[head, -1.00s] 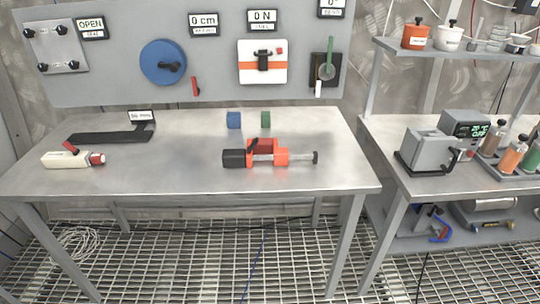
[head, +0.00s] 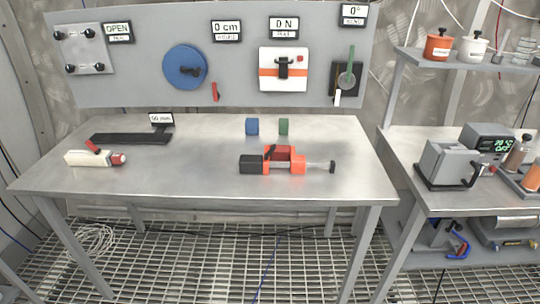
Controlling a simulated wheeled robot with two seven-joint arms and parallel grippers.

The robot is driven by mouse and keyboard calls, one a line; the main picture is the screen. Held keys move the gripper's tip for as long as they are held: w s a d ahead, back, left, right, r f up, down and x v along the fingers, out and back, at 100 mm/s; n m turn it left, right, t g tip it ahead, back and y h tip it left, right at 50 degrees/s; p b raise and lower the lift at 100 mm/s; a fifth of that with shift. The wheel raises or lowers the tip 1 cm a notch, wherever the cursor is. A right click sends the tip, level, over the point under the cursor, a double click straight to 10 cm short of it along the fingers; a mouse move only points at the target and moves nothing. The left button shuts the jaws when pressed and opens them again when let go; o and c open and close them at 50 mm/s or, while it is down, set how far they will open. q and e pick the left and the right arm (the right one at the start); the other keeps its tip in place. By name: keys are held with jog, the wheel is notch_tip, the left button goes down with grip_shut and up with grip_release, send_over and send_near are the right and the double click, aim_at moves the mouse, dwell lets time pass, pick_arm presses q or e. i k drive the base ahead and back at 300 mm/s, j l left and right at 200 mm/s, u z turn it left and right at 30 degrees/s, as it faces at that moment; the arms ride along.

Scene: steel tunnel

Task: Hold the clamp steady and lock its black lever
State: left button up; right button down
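The clamp (head: 284,160) lies on the steel table (head: 210,187), right of its middle. It has an orange-red body, a black block (head: 251,164) at its left end and a grey bar with a dark knob (head: 332,167) running out to the right. A dark lever-like part on top of the body is too small to make out clearly; I cannot tell its position. Neither of my grippers shows in the head view.
A blue block (head: 252,127) and a green block (head: 284,127) stand behind the clamp. A white tool with a red lever (head: 94,158) and a black flat plate (head: 130,139) lie at left. A panel (head: 140,88) rises behind. The table's front is clear.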

aim_at(268, 154)
jog(key=i+l, duration=0.15)
jog(key=i, duration=0.25)
jog(key=i+l, duration=0.1)
jog(key=i, duration=0.3)
jog(key=i+l, duration=0.15)
jog(key=i, duration=0.25)
